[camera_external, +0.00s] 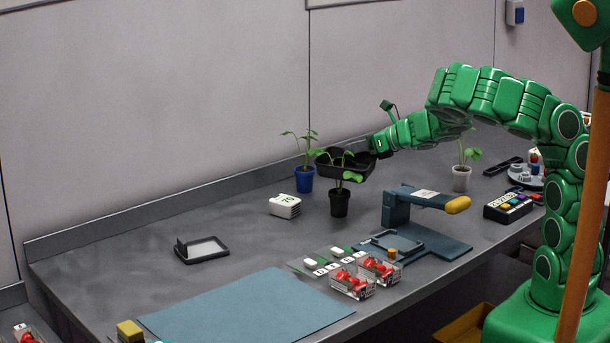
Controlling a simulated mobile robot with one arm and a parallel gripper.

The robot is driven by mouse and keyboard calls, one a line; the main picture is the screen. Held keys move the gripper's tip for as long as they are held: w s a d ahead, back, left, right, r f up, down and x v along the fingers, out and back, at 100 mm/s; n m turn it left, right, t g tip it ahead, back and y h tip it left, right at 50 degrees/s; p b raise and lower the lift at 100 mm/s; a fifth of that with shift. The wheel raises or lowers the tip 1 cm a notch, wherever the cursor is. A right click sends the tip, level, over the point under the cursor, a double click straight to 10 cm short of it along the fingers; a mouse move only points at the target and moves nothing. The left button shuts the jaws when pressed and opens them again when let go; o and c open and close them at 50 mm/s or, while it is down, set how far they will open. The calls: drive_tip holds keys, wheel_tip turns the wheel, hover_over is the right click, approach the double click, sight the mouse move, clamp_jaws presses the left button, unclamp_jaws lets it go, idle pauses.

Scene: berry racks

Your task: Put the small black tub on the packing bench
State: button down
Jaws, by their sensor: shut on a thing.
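The small black tub (357,166) is a shallow black container at the back middle of the picture. My gripper (375,149), at the end of my green arm, is shut on the tub's right side. The tub looks held above the bench, close to the potted plants. Leaves of a plant cover part of its front, and its underside is hard to see. The packing bench (120,262) is the long grey worktop below it.
A seedling in a blue pot (304,180) and one in a black pot (339,204) stand by the tub. White labels (285,207), a black frame (202,249), a blue press (410,215) and clear berry punnets (352,283) occupy the bench. The blue mat (245,308) is bare.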

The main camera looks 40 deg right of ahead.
drive_tip(key=s+a+r+n+g+y, duration=0.1)
drive_tip(key=s+a+n+g+y, duration=0.25)
drive_tip(key=a, duration=1.15)
drive_tip(key=s+a+r+n+g+y, duration=0.1)
drive_tip(key=s+a+n+g+y, duration=0.2)
drive_tip(key=a, duration=1.3)
drive_tip(key=s+a+n+g, duration=0.6)
drive_tip(key=s+a+g, duration=0.1)
drive_tip(key=s+a, duration=1.65)
drive_tip(key=shift+t+y, duration=0.25)
drive_tip(key=shift+y, duration=0.2)
drive_tip(key=shift+w+a+f, duration=1.5)
drive_tip(key=shift+a+f, duration=0.05)
drive_tip(key=shift+a, duration=0.25)
drive_tip(key=shift+w+a+f, duration=1.45)
drive_tip(key=shift+a+f, duration=0.15)
drive_tip(key=shift+a, duration=0.25)
drive_tip(key=shift+w+a+f, duration=1.5)
drive_tip(key=shift+a+f, duration=0.05)
drive_tip(key=shift+a, duration=0.25)
drive_tip(key=shift+f, duration=0.1)
